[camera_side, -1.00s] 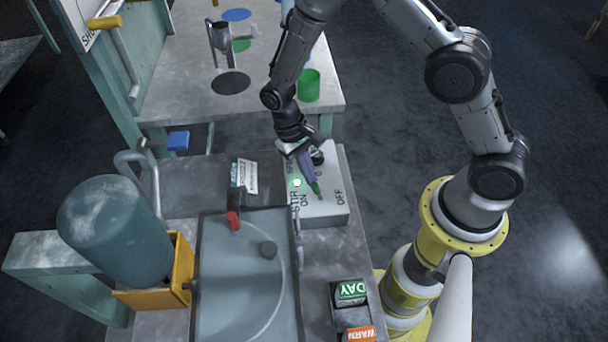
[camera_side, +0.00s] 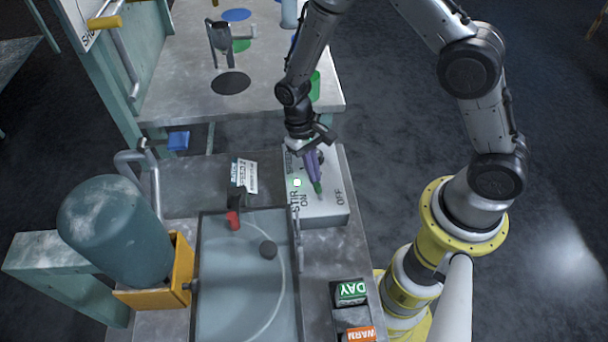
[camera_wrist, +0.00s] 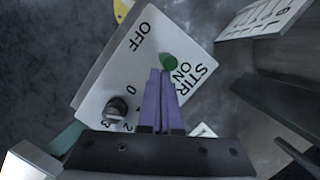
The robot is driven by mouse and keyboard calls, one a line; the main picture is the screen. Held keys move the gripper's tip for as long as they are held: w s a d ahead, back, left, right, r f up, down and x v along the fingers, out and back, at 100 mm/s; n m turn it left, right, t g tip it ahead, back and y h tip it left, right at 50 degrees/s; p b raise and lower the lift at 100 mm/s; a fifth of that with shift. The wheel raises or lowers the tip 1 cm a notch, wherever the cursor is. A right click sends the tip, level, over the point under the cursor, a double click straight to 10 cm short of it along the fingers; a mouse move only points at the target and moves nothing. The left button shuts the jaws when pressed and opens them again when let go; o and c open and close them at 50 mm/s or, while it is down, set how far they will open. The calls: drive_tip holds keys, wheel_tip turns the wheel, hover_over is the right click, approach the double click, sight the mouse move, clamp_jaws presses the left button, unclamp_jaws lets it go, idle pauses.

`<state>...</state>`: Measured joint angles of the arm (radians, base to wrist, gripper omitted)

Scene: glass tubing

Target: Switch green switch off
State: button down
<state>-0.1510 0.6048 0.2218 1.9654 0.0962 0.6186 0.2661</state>
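The green switch (camera_side: 317,188) stands on a pale box (camera_side: 325,210) marked STIR, ON and OFF. In the wrist view the green switch (camera_wrist: 168,61) is next to the word ON, with OFF farther to the left. My gripper (camera_side: 314,176) points down over the box, its purple fingertips right at the switch. In the wrist view my gripper (camera_wrist: 160,73) has its two fingers close together with nothing seen between them. The tips are very near the switch; I cannot tell if they touch it. A small light (camera_side: 297,182) glows on the box.
A black knob (camera_wrist: 115,108) with numbers is on the same box, beside my fingers. A tray (camera_side: 240,290) with a red handle (camera_side: 233,221) lies left of the box. DAY (camera_side: 351,291) and WARN (camera_side: 360,334) blocks are at the front.

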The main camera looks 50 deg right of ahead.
drive_tip(key=shift+s+d, duration=0.3)
drive_tip(key=shift+s, duration=0.05)
idle(0.4)
drive_tip(key=shift+s+d+r, duration=0.1)
drive_tip(key=shift+s+d, duration=0.25)
drive_tip(key=shift+r, duration=0.1)
drive_tip(key=shift+r, duration=0.7)
drive_tip(key=shift+w, duration=0.1)
drive_tip(key=w, duration=0.3)
drive_tip(key=w+d, duration=0.1)
drive_tip(key=shift+w+r, duration=0.15)
drive_tip(key=shift+r, duration=0.2)
wheel_tip(320, 180, up, 10)
drive_tip(key=d, duration=0.2)
drive_tip(key=shift+d+f, duration=0.15)
drive_tip(key=shift+d, duration=0.1)
